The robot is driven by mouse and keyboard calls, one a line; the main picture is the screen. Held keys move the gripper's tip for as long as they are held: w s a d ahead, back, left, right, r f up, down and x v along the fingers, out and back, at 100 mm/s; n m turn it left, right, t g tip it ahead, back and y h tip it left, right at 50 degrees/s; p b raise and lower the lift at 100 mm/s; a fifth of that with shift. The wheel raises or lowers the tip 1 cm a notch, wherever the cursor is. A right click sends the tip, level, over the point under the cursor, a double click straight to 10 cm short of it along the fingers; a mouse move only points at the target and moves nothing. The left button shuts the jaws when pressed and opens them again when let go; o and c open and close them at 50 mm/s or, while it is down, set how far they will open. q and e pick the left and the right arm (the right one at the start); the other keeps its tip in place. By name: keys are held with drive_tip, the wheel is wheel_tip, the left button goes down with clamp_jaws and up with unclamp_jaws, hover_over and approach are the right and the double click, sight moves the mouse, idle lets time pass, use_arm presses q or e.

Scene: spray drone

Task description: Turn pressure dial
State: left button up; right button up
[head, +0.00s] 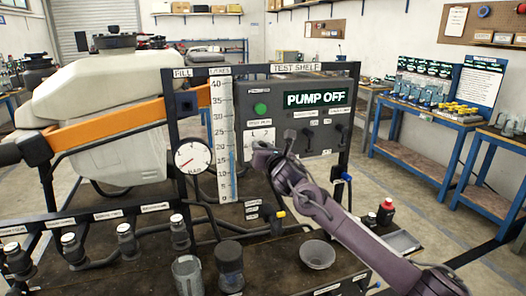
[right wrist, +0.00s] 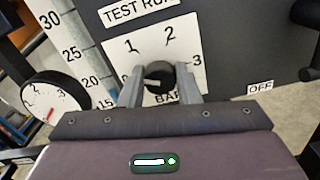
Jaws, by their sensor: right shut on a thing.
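The pressure dial (right wrist: 160,82) is a black round knob on a white scale plate (right wrist: 150,45) marked 1, 2, 3 and BAR. In the right wrist view my right gripper (right wrist: 160,90) has a finger on each side of the knob and is shut on it. In the head view the right gripper (head: 264,156) is at the panel and hides the knob; part of the white scale plate (head: 260,136) shows above it. The light mark on the knob points left. My left gripper does not show.
A round gauge (head: 194,156) with a red needle is left of the ruler (head: 222,135). A PUMP OFF sign (head: 315,98), a green button (head: 261,108) and black levers (head: 306,138) are on the panel. A grey bowl (head: 317,254) and dark cup (head: 229,265) stand on the bench below.

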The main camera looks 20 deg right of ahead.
drive_tip(key=shift+f+m+p, duration=0.15)
drive_tip(key=shift+m+p, duration=0.5)
drive_tip(key=shift+m, duration=4.4)
drive_tip(key=shift+f+m+p, duration=0.15)
drive_tip(key=shift+m+p, duration=0.45)
drive_tip(key=shift+m, duration=4.5)
drive_tip(key=shift+f+m+p, duration=0.15)
drive_tip(key=shift+m+p, duration=0.5)
drive_tip(key=shift+m, duration=4.4)
drive_tip(key=o, duration=1)
drive_tip(key=shift+r, duration=0.1)
drive_tip(key=shift+s, duration=0.1)
